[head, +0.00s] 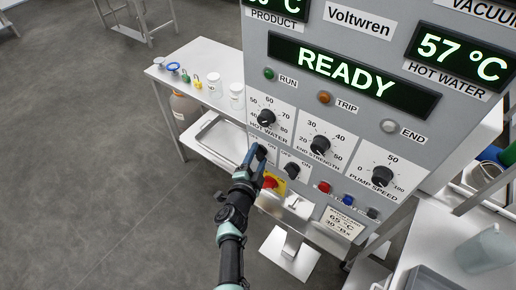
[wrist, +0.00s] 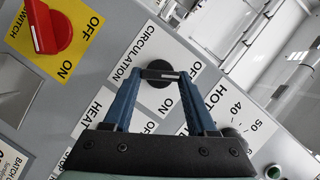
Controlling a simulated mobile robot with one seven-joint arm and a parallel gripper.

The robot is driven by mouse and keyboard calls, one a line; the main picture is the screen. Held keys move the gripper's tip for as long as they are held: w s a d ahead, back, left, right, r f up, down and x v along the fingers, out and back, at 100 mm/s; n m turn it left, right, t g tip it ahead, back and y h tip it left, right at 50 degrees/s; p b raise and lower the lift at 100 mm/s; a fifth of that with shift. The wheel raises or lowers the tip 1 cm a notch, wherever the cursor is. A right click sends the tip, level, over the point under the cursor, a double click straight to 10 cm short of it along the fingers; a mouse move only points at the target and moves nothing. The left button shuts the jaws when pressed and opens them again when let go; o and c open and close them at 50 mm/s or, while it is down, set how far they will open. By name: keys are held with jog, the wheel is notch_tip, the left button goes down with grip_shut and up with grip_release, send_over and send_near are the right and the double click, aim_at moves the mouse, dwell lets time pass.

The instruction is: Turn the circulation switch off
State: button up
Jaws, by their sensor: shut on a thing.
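The circulation switch (wrist: 159,80) is a black rotary knob on a white plate labelled CIRCULATION, seen in the wrist view. My gripper (wrist: 158,72) has its two blue fingers on either side of the knob's bar and is shut on it. The bar, with a pale line along it, lies across the gap between the fingertips. In the head view my gripper (head: 259,155) reaches the left part of the panel and hides the knob. I cannot tell which position the knob points to.
A red switch on a yellow plate (head: 279,186) sits just below my gripper. The heat knob (head: 291,169) is close on its right, the hot water dial (head: 266,117) above. The display (head: 352,77) reads READY. A side table (head: 205,61) with jars stands left; floor there is clear.

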jog(key=shift+a+r+n+g+p, duration=0.15)
jog(key=shift+n+g+p, duration=0.35)
jog(key=shift+n+p, duration=0.4)
jog(key=o, duration=1.4)
jog(key=shift+c, duration=0.2)
jog(key=shift+s+r+p, duration=0.15)
jog(key=shift+s+p, duration=0.05)
jog(key=shift+p, duration=0.25)
jog(key=p+v, duration=0.7)
jog(key=v, duration=0.5)
jog(key=shift+s+a, duration=0.2)
